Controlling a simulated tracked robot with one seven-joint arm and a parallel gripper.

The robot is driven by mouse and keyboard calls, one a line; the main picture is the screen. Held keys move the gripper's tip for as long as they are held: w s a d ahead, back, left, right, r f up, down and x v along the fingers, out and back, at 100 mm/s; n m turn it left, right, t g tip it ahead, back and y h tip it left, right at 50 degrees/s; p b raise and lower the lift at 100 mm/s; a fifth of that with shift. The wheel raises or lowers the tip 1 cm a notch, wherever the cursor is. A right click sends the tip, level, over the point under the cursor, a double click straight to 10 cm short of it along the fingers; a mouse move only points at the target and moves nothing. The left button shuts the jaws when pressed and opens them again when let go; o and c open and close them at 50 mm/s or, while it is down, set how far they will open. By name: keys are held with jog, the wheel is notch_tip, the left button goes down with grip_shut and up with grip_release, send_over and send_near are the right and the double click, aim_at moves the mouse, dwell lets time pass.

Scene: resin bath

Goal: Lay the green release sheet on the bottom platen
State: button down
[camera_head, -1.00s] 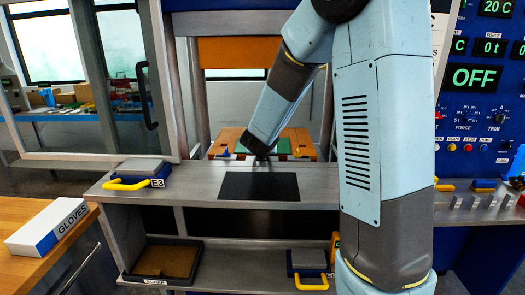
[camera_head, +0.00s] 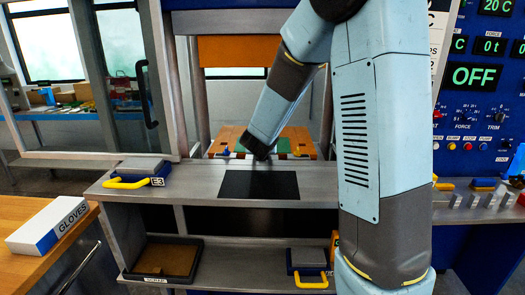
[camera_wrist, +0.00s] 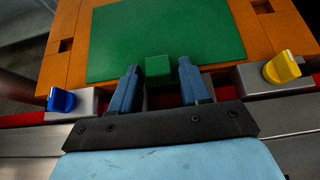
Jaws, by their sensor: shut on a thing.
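The green release sheet (camera_wrist: 168,38) is spread flat over the orange bottom platen (camera_wrist: 285,35) in the wrist view, with orange showing around its edges. I cannot tell whether the whole sheet touches the platen. My gripper (camera_wrist: 159,67) is shut on the green tab at the sheet's near edge, one blue finger on each side. In the head view, part of the green sheet (camera_head: 284,146) shows on the platen (camera_head: 230,134) inside the press, partly hidden by my arm.
A blue knob (camera_wrist: 61,100) and a yellow knob (camera_wrist: 281,67) flank the platen's front. The orange upper platen (camera_head: 238,52) hangs above. A black mat (camera_head: 258,185) and a yellow-handled block (camera_head: 140,170) are on the bench before the press.

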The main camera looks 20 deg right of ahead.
jog(key=shift+s+f, duration=0.1)
jog(key=shift+f, duration=0.15)
jog(key=shift+c, duration=2.3)
grip_release()
jog(key=v, duration=1.3)
jog(key=shift+s+r, duration=0.1)
jog(key=shift+r, duration=0.2)
jog(key=shift+s+r, duration=0.15)
jog(key=s+d+r+m+g+h, duration=0.1)
jog(key=s+d+r+m+g, duration=0.1)
jog(key=s+d+m, duration=0.35)
jog(key=s+d+r+m+g+h, duration=0.1)
jog(key=s+d+r+m, duration=0.2)
jog(key=s+m, duration=0.55)
jog(key=s+a+m+g+y, duration=0.1)
jog(key=s+a+m+y, duration=0.1)
jog(key=s+m, duration=0.4)
jog(key=s+a+m+g+y, duration=0.1)
jog(key=s+a+m+y, duration=0.2)
jog(key=m, duration=0.9)
jog(key=s, duration=0.2)
jog(key=shift+s+r+y, duration=0.25)
jog(key=shift+s+y, duration=0.05)
jog(key=shift+s, duration=0.1)
